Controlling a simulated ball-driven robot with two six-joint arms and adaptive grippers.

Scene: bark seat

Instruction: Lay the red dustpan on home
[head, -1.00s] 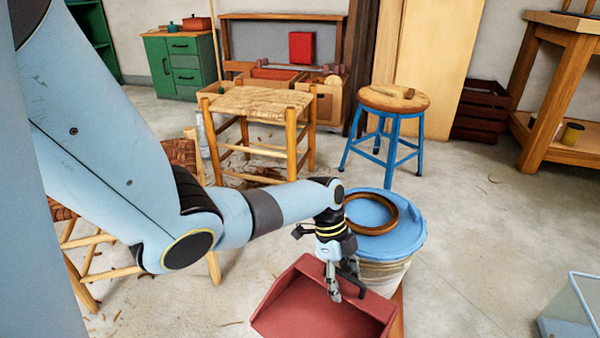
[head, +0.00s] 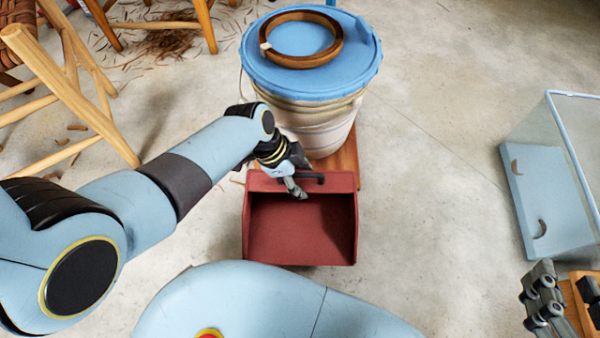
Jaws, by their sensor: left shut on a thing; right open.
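The red dustpan (head: 300,235) is in the middle of the head view, just in front of the blue-lidded bucket, its open side towards me. My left gripper (head: 297,187) is shut on the dustpan at its back edge, by the dark handle; the exact grip is partly hidden. I cannot tell whether the pan touches the floor. My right gripper (head: 563,290) shows at the lower right edge, open, partly cut off. No marking that I can read as home is in view.
A bucket with a blue lid (head: 262,62) carries a wooden ring (head: 335,45) and stands on a wooden board (head: 348,158). A clear bin (head: 520,190) stands at the right. A wooden chair (head: 95,110) is at the upper left. Floor right of the dustpan is clear.

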